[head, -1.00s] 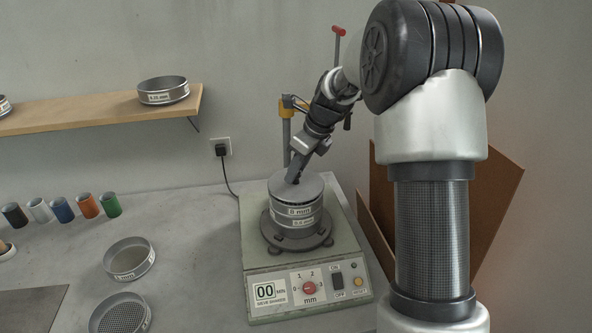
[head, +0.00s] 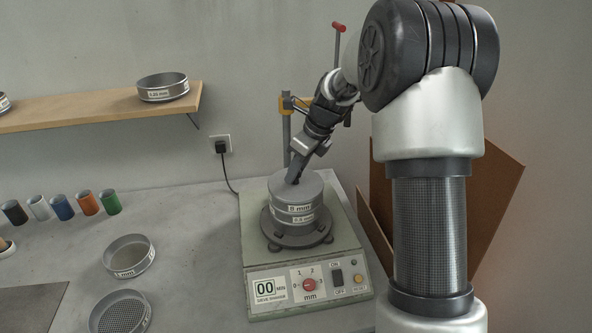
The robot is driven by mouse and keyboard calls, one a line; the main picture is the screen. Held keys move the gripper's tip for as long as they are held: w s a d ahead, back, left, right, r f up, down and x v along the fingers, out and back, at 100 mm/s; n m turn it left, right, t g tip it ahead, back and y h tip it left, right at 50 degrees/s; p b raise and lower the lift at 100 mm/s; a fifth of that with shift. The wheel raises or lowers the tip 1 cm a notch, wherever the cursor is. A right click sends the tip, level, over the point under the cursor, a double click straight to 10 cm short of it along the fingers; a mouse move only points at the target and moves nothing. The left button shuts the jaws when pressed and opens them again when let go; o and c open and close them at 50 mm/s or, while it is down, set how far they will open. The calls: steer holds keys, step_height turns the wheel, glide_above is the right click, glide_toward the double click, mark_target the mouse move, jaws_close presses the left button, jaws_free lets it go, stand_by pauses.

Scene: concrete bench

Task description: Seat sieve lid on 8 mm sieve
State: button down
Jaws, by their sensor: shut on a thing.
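The sieve lid (head: 308,184) is a flat grey disc lying level on top of the sieve stack. The sieve labelled 8 mm (head: 282,206) is directly beneath it, with no gap that I can make out. A lower sieve (head: 293,222) with a partly legible label sits under that one, on the shaker's round plate. My gripper (head: 292,179) reaches down from the upper right and is shut at the lid's top. Its fingers hide the part of the lid that they hold.
The sieve shaker (head: 327,252) stands under the stack, with a clamp post (head: 286,140) behind. Two loose sieves (head: 130,256) (head: 121,312) lie on the bench at left. Coloured cups (head: 62,208) stand farther back. A shelf (head: 75,113) holds another sieve (head: 163,87). A brown board (head: 480,190) leans at right.

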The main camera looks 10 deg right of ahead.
steer(key=c, duration=1.4)
jaws_free()
steer(key=shift+c, duration=0.2)
steer(key=v, duration=1.7)
steer(key=shift+r, duration=0.25)
steer(key=shift+s+p, duration=0.1)
steer(key=shift+p, duration=0.2)
